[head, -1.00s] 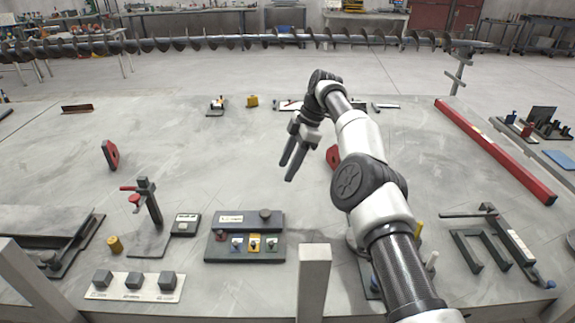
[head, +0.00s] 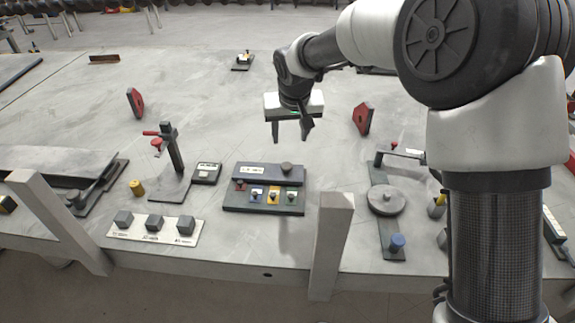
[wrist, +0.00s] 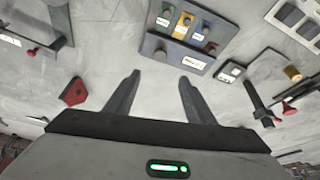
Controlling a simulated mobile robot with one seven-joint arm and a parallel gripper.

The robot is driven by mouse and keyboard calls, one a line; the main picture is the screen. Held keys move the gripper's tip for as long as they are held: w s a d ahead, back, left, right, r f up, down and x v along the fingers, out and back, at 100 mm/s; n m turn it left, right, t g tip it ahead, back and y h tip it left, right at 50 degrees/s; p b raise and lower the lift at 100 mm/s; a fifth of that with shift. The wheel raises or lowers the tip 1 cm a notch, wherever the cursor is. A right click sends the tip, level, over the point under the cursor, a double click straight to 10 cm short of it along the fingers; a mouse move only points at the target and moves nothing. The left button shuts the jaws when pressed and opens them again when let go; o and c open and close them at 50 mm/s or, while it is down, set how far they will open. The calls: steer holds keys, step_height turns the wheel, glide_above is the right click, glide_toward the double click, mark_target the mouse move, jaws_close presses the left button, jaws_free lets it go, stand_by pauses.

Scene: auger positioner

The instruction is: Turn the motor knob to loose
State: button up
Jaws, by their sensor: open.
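A dark control panel (head: 264,189) lies on the grey table near its front edge. Its raised back part carries a pale label and a round dark knob (head: 286,167). Its lower front part has a row of small knobs on blue and yellow plates, with a red-topped knob at the left. The labels are too small to read, so I cannot tell which knob is the motor knob. The panel also shows upside down in the wrist view (wrist: 196,55), beyond the fingertips. My gripper (head: 290,136) is open and empty, pointing down above and behind the panel, apart from it.
A small display box (head: 206,173) and a stand with a red clamp (head: 174,150) are left of the panel. A plate with grey cubes (head: 155,231) lies front left. A grey post (head: 331,245) rises at the front right. Bare table lies behind the panel.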

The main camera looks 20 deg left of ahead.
mark_target(287, 166)
steer(key=x, duration=1.7)
steer(key=shift+s+f, duration=0.1)
steer(key=shift+f, duration=0.15)
steer(key=c, duration=1.1)
steer(key=shift+o, duration=0.2)
steer(key=shift+d, duration=0.1)
steer(key=n+g+y, duration=0.1)
steer(key=n, duration=0.2)
steer(key=shift+d, duration=0.1)
steer(key=shift+w+n+g+y, duration=0.2)
steer(key=shift+n+g+y, duration=0.15)
steer(key=shift+n, duration=1.05)
